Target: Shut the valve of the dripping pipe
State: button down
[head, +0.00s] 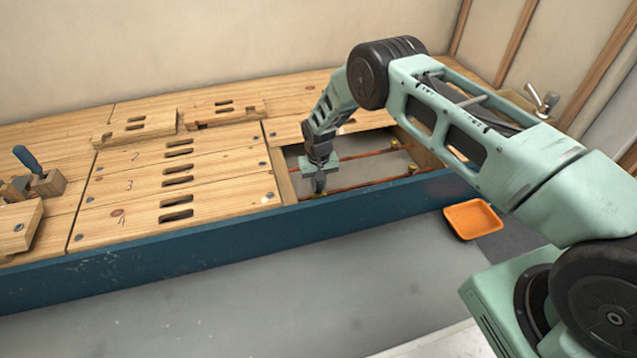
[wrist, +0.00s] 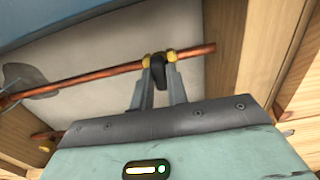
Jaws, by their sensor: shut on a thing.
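An open bay in the wooden deck shows copper pipes with brass fittings. In the wrist view one copper pipe (wrist: 100,76) runs across the bay and carries a valve with a black handle (wrist: 158,72) between two brass nuts. My gripper (wrist: 160,80) has its fingers on either side of this handle and is shut on it. In the head view my gripper (head: 320,188) reaches down into the bay's near left corner, hiding most of the valve. A dark, wet-looking patch (wrist: 36,80) lies under the pipe's left part in the wrist view. No falling drop is visible.
Numbered slotted boards (head: 125,185) cover the deck left of the bay. Two loose boards (head: 135,128) lie behind them. A blue-handled tool (head: 28,160) is at far left. An orange tray (head: 473,219) is on the floor. Another brass fitting (head: 413,169) sits at the bay's right.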

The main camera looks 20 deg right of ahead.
aim_at(318, 185)
jog(key=c, duration=1.4)
grip_release()
notch_tip(318, 185, up, 17)
jog(key=p, duration=0.7)
jog(key=shift+r, duration=0.2)
